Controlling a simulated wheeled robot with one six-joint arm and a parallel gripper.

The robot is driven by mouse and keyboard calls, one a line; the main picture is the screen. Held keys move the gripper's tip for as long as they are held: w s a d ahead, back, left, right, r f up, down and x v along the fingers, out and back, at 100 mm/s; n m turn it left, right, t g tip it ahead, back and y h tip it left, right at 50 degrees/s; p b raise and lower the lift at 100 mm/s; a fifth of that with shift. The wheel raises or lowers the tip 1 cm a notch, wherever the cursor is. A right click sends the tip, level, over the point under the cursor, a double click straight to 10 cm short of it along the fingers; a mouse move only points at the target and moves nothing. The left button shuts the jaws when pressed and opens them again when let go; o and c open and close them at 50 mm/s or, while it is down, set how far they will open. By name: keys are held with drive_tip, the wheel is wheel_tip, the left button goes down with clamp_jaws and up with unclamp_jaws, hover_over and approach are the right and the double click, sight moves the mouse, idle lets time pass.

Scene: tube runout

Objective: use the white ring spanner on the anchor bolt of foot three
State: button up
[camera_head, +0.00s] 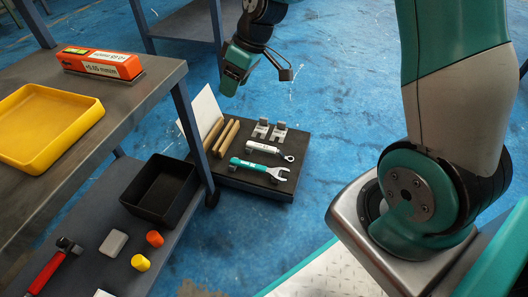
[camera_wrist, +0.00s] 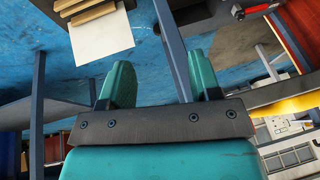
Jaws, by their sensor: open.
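The white ring spanner (camera_head: 264,148) lies on a dark low platform (camera_head: 262,189) in the head view. Its handle is white and its small ring end points right. My gripper (camera_head: 230,84) hangs above and behind the platform, well clear of the spanner. In the wrist view my gripper (camera_wrist: 162,74) has its two teal fingers apart with nothing between them. The spanner is not seen in the wrist view. I cannot make out foot three or its anchor bolt in either view.
A teal open-ended spanner (camera_head: 260,168) lies in front of the white one. Wooden strips (camera_head: 221,136), a white sheet (camera_head: 203,108) and metal brackets (camera_head: 269,131) are also on the platform. A bench (camera_head: 136,86) with a yellow tray (camera_head: 45,124) stands left. Blue floor (camera_head: 330,85) is open behind.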

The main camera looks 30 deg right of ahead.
drive_tip(key=w+d+f+b, duration=0.1)
drive_tip(key=w+d+f, duration=0.4)
drive_tip(key=d+f, duration=0.65)
drive_tip(key=t+h+b, duration=0.1)
drive_tip(key=t+b, duration=0.1)
approach(266, 146)
drive_tip(key=b+x, duration=0.2)
drive_tip(key=b, duration=0.1)
drive_tip(key=b+x, duration=0.3)
drive_tip(key=shift+s+a, duration=0.15)
drive_tip(key=shift+s, duration=0.05)
drive_tip(key=b+x, duration=0.5)
drive_tip(key=x, duration=0.1)
drive_tip(key=shift+r, duration=0.15)
clamp_jaws()
wheel_tip(266, 146, up, 20)
drive_tip(key=p, duration=1)
drive_tip(key=shift+p, duration=0.35)
